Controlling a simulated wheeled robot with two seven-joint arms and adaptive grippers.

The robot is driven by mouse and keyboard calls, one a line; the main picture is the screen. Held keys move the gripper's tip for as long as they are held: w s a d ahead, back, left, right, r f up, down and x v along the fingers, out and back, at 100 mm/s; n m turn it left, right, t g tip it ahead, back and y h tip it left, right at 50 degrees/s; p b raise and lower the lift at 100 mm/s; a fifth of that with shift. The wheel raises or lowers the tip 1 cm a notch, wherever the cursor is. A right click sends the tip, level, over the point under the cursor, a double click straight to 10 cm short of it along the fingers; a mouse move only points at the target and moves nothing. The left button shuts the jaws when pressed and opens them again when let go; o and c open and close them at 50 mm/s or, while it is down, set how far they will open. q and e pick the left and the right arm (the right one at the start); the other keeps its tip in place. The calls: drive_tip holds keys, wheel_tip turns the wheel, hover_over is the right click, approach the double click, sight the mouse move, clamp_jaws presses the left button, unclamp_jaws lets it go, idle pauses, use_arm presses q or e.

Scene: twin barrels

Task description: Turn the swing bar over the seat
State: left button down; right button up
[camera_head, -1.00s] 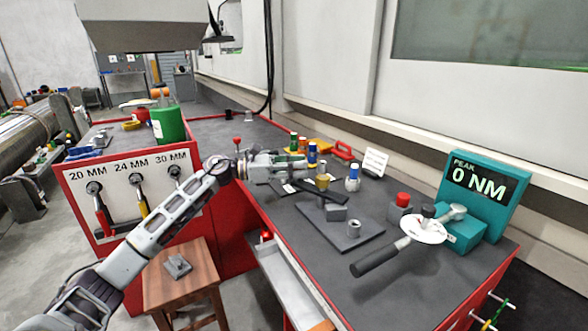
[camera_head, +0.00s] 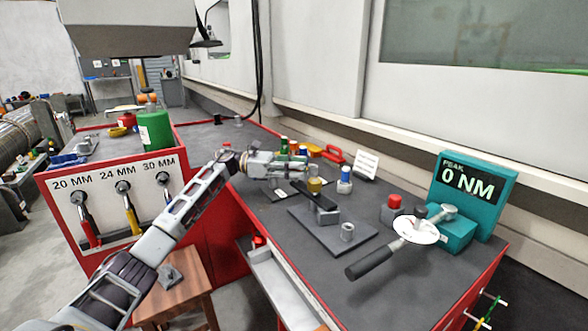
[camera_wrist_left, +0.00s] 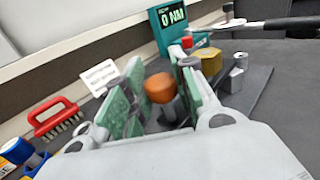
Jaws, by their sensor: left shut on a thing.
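The dark swing bar (camera_head: 322,201) lies over a dark base plate (camera_head: 318,234) on the bench, slanting from near my left gripper toward a grey block. A yellow hex piece (camera_head: 315,185) stands beside the bar, and it also shows in the left wrist view (camera_wrist_left: 208,61). A grey ring-topped cylinder (camera_head: 347,232), possibly the seat, stands on the plate. My left gripper (camera_head: 298,170) is at the bar's far end. In the wrist view its green pads are shut around an orange-brown knob (camera_wrist_left: 160,88) on a grey post. My right gripper is out of view.
A torque tester (camera_head: 468,190) reading 0 NM stands at the right, with a black-handled wrench (camera_head: 372,263) across its front. A red-capped part (camera_head: 394,202), a blue-topped bottle (camera_head: 345,175), a white card (camera_head: 367,163) and a red brush (camera_head: 333,153) stand nearby.

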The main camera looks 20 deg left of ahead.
use_arm(q)
drive_tip(key=shift+w+d+m+g, duration=0.1)
drive_tip(key=shift+w+m+g, duration=0.1)
drive_tip(key=shift+m+g, duration=0.15)
idle(0.3)
drive_tip(key=c, duration=1.2)
unclamp_jaws()
drive_tip(key=shift+o, duration=0.2)
drive_tip(key=v, duration=1.2)
drive_tip(key=shift+f, duration=0.15)
